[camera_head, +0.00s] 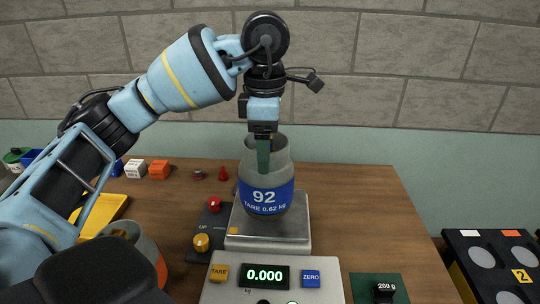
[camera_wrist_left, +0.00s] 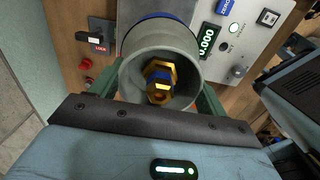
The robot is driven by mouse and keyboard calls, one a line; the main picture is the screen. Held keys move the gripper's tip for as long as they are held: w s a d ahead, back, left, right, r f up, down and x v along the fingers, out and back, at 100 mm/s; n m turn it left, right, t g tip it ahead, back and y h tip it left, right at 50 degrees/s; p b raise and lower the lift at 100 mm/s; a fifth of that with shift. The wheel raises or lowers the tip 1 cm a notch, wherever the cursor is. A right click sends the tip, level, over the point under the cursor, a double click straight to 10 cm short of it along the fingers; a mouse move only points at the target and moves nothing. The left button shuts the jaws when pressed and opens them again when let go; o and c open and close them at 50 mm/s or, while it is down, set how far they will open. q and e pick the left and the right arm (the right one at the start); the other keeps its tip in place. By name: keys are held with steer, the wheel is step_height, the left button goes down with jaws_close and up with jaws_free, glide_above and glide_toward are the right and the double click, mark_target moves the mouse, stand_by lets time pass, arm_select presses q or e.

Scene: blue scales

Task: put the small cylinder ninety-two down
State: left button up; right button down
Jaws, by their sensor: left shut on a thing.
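The small cylinder ninety-two (camera_head: 266,195) is grey with a blue band reading "92" and "TARE 0.62 kg". It is upright over the steel pan of the scale (camera_head: 290,238); I cannot tell whether its base touches the pan. My left gripper (camera_head: 263,155) comes from above, shut on the cylinder's collar. In the left wrist view the cylinder's round collar (camera_wrist_left: 188,47) surrounds a brass valve (camera_wrist_left: 160,80), with green fingers on both sides. The scale's display (camera_head: 265,276) reads 0.000. My right gripper is not in view.
A dark control box (camera_head: 205,222) with a red knob stands left of the scale. Another grey cylinder with an orange band (camera_head: 148,250) is at lower left. Small blocks (camera_head: 159,169) lie behind. A black rack (camera_head: 492,262) with round recesses is at right. Table right of the pan is clear.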

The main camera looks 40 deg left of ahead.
arm_select(q)
steer(key=shift+w+a+r, duration=0.1)
steer(key=shift+w+a, duration=0.05)
steer(key=shift+w, duration=0.55)
steer(key=shift+w+a, duration=0.15)
steer(key=shift+w, duration=0.15)
steer(key=shift+f+b, duration=0.35)
steer(key=shift+f, duration=1.6)
steer(key=o, duration=2.1)
steer(key=shift+s+f, duration=0.1)
steer(key=shift+c, duration=0.2)
